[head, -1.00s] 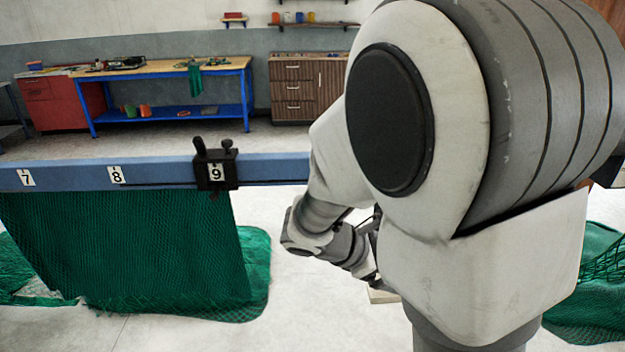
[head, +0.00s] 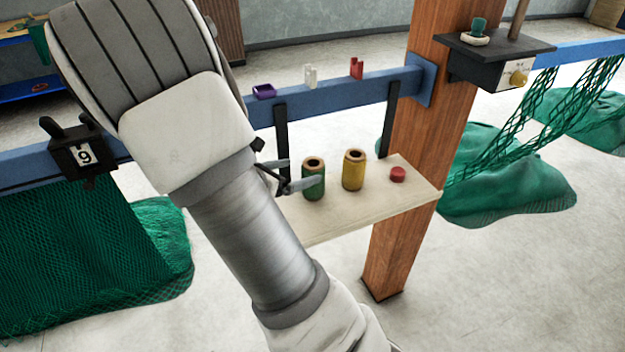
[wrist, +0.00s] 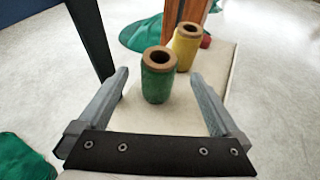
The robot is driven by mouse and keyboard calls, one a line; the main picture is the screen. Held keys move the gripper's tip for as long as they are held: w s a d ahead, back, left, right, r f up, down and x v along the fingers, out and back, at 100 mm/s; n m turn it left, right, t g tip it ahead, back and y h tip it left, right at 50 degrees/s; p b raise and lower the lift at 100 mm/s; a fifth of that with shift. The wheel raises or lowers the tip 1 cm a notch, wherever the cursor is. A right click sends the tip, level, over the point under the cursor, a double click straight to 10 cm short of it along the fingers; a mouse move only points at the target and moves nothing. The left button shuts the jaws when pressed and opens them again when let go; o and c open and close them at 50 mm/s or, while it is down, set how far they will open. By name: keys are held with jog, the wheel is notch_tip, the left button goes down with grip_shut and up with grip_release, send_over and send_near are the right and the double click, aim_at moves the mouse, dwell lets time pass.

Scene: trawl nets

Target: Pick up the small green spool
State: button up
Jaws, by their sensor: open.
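The small green spool (head: 313,180) stands upright on a pale shelf (head: 335,222) hung from the blue rail. It has a brown top with a dark hole. In the wrist view the green spool (wrist: 157,76) stands ahead of my fingertips, roughly midway between their lines. My gripper (head: 287,174) is open and just left of the spool in the head view. In the wrist view my gripper (wrist: 163,78) has its two grey fingers wide apart with nothing held between them. Part of my gripper is hidden behind my arm in the head view.
A yellow spool (head: 353,170) stands just right of the green one, with a red round piece (head: 397,174) beyond it. Dark brackets (head: 281,130) hold the shelf. A wooden post (head: 412,150) stands at the shelf's right. Small items sit on the blue rail (head: 340,95).

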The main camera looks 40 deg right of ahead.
aim_at(318, 164)
jog(key=x, duration=1)
jog(key=shift+w, duration=0.1)
jog(key=shift+a, duration=0.1)
jog(key=c, duration=1.4)
jog(key=shift+r, duration=0.15)
